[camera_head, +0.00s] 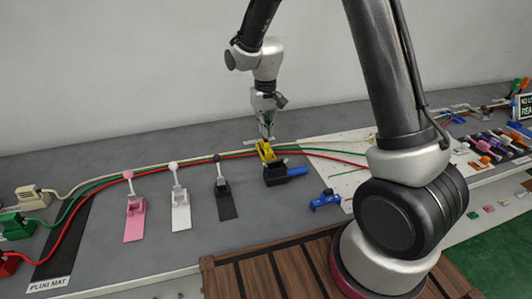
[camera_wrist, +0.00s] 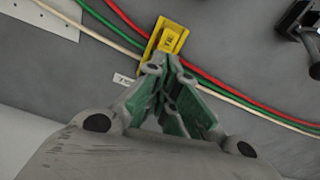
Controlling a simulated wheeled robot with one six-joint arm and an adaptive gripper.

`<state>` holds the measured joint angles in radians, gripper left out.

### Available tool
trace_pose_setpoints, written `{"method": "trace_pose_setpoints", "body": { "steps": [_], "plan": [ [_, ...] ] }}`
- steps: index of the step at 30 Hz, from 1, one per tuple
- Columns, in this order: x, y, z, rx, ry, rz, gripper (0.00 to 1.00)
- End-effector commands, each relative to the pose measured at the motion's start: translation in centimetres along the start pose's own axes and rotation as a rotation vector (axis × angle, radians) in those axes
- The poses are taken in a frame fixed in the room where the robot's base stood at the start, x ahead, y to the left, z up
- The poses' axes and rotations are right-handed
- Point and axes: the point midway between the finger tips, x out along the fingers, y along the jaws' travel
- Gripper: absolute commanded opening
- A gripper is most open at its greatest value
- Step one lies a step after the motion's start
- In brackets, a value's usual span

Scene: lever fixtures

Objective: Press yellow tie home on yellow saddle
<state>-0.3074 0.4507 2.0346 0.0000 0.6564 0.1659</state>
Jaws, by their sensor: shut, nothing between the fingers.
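The yellow saddle and yellow tie show as one small yellow piece (camera_head: 264,151) on the grey bench, at the cable run. In the wrist view the yellow piece (camera_wrist: 171,35) has a raised block with a small label on top. I cannot separate tie from saddle, nor tell how far down the tie sits. My gripper (camera_head: 266,137) is over the piece, pointing down. In the wrist view the shut, empty fingertips (camera_wrist: 168,62) overlap the near end of the yellow piece. Whether they touch it is unclear, and they hide part of it.
Red, green and white cables (camera_wrist: 225,85) run past the yellow piece. A black block with a blue handle (camera_head: 285,171) stands close in front. Pink (camera_head: 134,218), white (camera_head: 180,209) and black (camera_head: 225,200) lever fixtures stand left. A blue fixture (camera_head: 325,200) lies right.

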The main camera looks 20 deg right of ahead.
Motion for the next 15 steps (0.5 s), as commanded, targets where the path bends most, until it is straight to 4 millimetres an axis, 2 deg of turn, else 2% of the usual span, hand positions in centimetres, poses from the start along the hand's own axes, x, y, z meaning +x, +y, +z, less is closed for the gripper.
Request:
{"method": "trace_pose_setpoints", "body": {
  "steps": [4, 15],
  "plan": [
    [0.7, 0.01, 0.02, 0.0, -0.001, 0.0, 0.0],
    [0.79, 0.01, 0.02, 0.0, 0.0, 0.0, 0.0]
  ]
}}
